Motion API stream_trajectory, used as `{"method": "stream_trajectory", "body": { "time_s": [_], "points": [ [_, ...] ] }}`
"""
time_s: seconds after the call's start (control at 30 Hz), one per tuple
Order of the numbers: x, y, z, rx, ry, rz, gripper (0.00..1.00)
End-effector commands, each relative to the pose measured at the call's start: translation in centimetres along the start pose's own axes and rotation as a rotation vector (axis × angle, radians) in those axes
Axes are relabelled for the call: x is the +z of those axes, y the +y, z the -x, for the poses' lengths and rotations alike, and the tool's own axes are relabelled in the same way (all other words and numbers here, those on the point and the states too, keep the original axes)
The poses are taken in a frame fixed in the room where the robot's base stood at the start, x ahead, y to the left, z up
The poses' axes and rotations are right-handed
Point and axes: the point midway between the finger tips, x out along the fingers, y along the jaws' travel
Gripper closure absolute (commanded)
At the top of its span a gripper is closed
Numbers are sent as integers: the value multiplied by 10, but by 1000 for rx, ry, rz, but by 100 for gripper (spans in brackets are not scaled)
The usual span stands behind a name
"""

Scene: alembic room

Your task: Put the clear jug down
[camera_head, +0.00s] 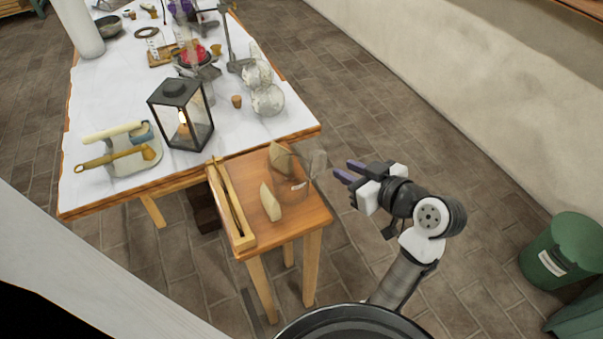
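The clear jug (290,181) is see-through and hard to make out. It appears to stand on the small wooden side table (305,222), near its right side. A glassy part of it, perhaps the handle, shows by the table's right edge. My gripper (341,169) is just right of that edge, with its purple fingers pointing left toward the jug. The fingers are parted, with nothing visible between them. They look apart from the jug, though its clear outline makes the exact gap hard to judge.
The side table also bears a wooden trough (232,207) and pale wedge-shaped pieces (270,202). The large white-topped table (103,88) behind holds a lantern (182,113), round glass vessels (267,100) and a cork (237,101). Green bins stand at far right (566,250). Floor between is clear.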

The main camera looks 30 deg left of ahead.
Motion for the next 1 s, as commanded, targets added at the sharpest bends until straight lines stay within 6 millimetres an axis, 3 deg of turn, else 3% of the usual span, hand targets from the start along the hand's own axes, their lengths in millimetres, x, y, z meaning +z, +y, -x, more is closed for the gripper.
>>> {"method": "stream_trajectory", "body": {
  "time_s": [0.2,0.47,0.7,1.0],
  "points": [
    [-1,-1,-42,-4,-1,-2,76],
    [-1,-1,-62,-1,0,-1,76],
    [1,-2,-97,-2,0,-2,76],
    [3,-1,-110,2,1,0,76]
  ]
}}
